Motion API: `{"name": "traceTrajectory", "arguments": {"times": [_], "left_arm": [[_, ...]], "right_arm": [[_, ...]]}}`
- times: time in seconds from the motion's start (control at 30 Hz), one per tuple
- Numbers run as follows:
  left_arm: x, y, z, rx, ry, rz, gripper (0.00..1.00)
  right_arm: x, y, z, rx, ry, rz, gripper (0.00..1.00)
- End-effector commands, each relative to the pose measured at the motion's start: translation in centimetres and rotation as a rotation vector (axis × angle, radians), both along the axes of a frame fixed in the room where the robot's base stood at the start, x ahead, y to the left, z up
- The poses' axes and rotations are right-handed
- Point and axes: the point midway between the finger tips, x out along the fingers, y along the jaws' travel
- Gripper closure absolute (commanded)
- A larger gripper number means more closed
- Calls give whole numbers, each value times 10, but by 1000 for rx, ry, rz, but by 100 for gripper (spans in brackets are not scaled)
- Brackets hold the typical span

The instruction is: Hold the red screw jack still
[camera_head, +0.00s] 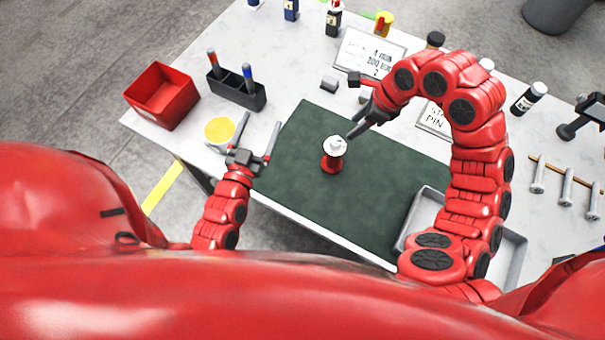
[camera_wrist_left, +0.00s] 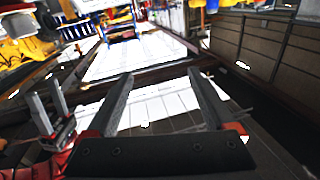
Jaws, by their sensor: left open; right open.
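The red screw jack (camera_head: 332,161) stands upright on the dark green mat (camera_head: 290,160), with a pale round top. My left gripper (camera_head: 264,118) is open and empty, left of the jack and apart from it, over the left edge of the mat. In the left wrist view its two fingers (camera_wrist_left: 160,85) are spread with nothing held between them; I cannot make out the jack there. My right gripper (camera_head: 356,128) is open, close to the upper right of the jack's top. Whether its fingertips touch the top is unclear.
A grey tray (camera_head: 513,252) is partly behind my right arm. Signs and bottles line the back; several bolts (camera_head: 566,188) lie at right.

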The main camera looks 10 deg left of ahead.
Motion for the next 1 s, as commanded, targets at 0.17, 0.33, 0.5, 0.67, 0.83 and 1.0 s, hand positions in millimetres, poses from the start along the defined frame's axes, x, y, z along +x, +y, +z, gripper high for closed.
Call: {"name": "traceTrajectory", "arguments": {"times": [0.17,0.33,0.5,0.67,0.83,1.0], "left_arm": [[-34,-69,-52,33,274,-223,12],[-64,-107,-76,57,406,-360,12],[-74,-120,-83,66,442,-406,12],[-65,-123,-85,67,438,-405,12],[-53,-132,-91,64,439,-407,12],[-31,-145,-102,62,440,-407,12]], "right_arm": [[0,0,0,0,0,0,50],[0,0,0,0,0,0,50],[0,0,0,0,0,0,50],[0,0,0,0,0,0,50],[0,0,0,0,0,0,50],[0,0,0,0,0,0,50]]}}
